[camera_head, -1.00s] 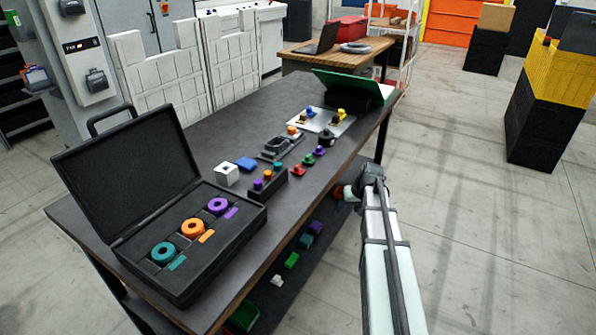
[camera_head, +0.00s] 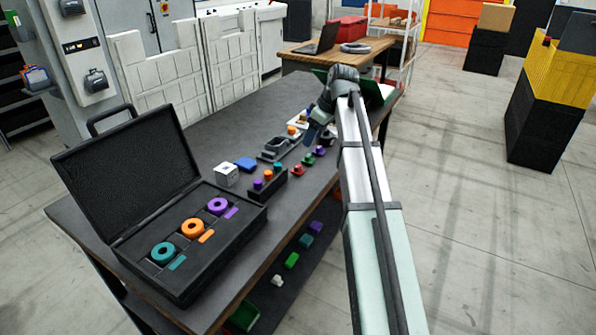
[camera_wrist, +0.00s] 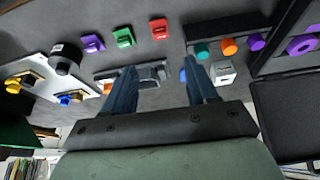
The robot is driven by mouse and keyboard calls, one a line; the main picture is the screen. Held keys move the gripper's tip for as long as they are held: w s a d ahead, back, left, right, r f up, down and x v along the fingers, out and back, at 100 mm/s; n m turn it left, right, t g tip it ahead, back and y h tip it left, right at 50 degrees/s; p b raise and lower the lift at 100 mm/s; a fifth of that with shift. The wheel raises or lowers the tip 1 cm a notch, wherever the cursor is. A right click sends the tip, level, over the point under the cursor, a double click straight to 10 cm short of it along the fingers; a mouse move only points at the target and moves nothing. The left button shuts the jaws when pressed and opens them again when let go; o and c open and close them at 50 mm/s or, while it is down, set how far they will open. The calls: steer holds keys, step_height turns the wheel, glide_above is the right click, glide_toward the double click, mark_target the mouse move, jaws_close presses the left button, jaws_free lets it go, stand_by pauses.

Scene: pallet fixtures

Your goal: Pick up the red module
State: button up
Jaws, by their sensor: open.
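The red module (camera_head: 297,170) stands on the dark table near its right edge, at the near end of a row with a green module (camera_head: 308,159) and a purple module (camera_head: 320,151). In the wrist view the red module (camera_wrist: 159,30) is at the top middle, beyond the fingertips and apart from them. My gripper (camera_head: 312,132) is above the table, beyond the row in the head view. Its two fingers (camera_wrist: 161,72) are spread with nothing held between them. A grey fixture (camera_wrist: 148,73) shows below and between them.
A black block with coloured pegs (camera_head: 268,187) stands nearer on the table, beside a white cube (camera_head: 227,174) and a blue piece (camera_head: 246,164). An open black case (camera_head: 245,217) fills the near end. A black cylinder (camera_wrist: 66,58) and a plate (camera_wrist: 35,68) lie left in the wrist view.

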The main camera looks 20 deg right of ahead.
mark_target(298, 166)
steer(key=x, duration=1.3)
steer(key=shift+w+f, duration=0.1)
steer(key=shift+f, duration=0.3)
jaws_close()
